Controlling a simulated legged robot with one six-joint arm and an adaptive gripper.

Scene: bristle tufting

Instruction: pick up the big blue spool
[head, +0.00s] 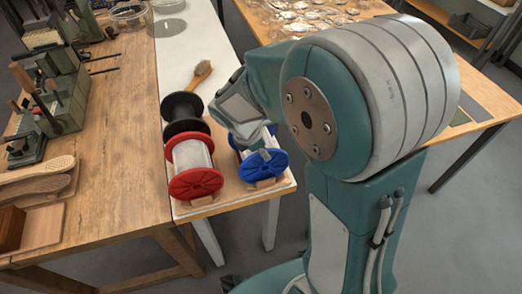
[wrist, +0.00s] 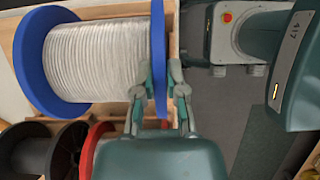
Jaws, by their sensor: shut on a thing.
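The big blue spool (head: 269,166) lies on its side on the narrow white-topped table, right of a red spool (head: 193,166). In the wrist view the blue spool (wrist: 95,60) fills the upper left, wound with whitish strand between two blue flanges. My gripper (wrist: 159,88) straddles the edge of its right flange, one finger on each side, and is shut on it. In the head view my gripper (head: 258,148) reaches down onto the blue spool, and my arm hides part of it. I cannot tell whether the spool is clear of its support.
A black spool (head: 183,112) lies behind the red one. A wooden-handled brush (head: 199,75) lies farther back on the white surface. A wooden workbench (head: 115,130) with green tools stands left. Another table (head: 310,22) with bagged items stands at the back right.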

